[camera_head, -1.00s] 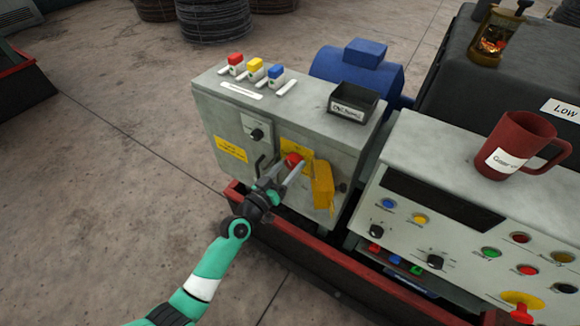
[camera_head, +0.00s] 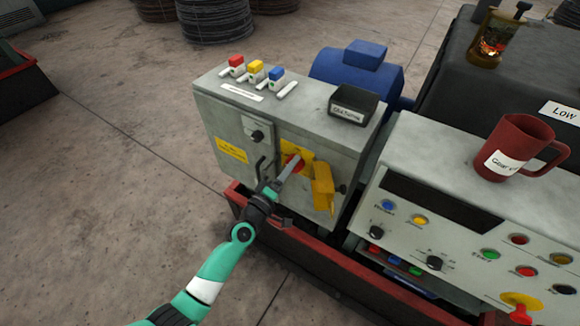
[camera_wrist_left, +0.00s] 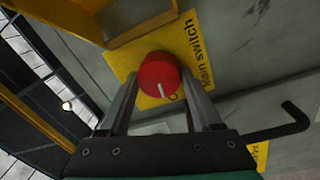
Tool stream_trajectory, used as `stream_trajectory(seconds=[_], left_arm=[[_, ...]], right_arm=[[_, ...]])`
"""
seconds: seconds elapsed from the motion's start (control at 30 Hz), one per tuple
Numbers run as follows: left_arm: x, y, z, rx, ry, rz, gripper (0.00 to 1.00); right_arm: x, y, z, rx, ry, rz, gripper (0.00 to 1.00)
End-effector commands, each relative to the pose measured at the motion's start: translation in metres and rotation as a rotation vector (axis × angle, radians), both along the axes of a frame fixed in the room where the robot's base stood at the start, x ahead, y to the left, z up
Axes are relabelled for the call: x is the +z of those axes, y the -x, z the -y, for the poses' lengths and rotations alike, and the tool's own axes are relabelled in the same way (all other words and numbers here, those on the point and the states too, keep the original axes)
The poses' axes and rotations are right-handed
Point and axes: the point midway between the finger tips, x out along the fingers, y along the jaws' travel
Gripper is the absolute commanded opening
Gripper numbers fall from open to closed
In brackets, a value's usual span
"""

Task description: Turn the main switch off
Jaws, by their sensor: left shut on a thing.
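The main switch is a red round knob (camera_wrist_left: 158,76) with a white pointer line, on a yellow plate (camera_wrist_left: 188,36) lettered "Main switch" in the left wrist view. In the left wrist view the fingers (camera_wrist_left: 158,92) flank the knob. My right gripper is not in view.
A yellow box-like cover (camera_head: 323,188) sits just right of the knob. A black hooked handle (camera_wrist_left: 290,122) juts out on the other side. A red-edged trough (camera_head: 318,262) runs below the cabinet. A control desk (camera_head: 440,195) with a red mug (camera_head: 512,147) stands at right.

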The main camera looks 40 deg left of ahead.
Motion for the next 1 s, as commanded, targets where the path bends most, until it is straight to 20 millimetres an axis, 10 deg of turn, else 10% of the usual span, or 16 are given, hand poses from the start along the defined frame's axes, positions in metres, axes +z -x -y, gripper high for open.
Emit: stream_trajectory(seconds=[0.83, 0.87, 1.0], left_arm=[[0.0000, -0.0002, 0.0003, 0.000, 0.145, 0.033, 0.10], [0.0000, -0.0002, 0.0003, 0.000, 0.145, 0.033, 0.71], [-0.0001, -0.0001, 0.0002, 0.000, 0.144, 0.033, 0.95]], right_arm=[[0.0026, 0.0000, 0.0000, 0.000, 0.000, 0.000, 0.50], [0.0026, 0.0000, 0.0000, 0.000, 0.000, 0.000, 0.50], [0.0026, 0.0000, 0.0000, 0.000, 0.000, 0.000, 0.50]])
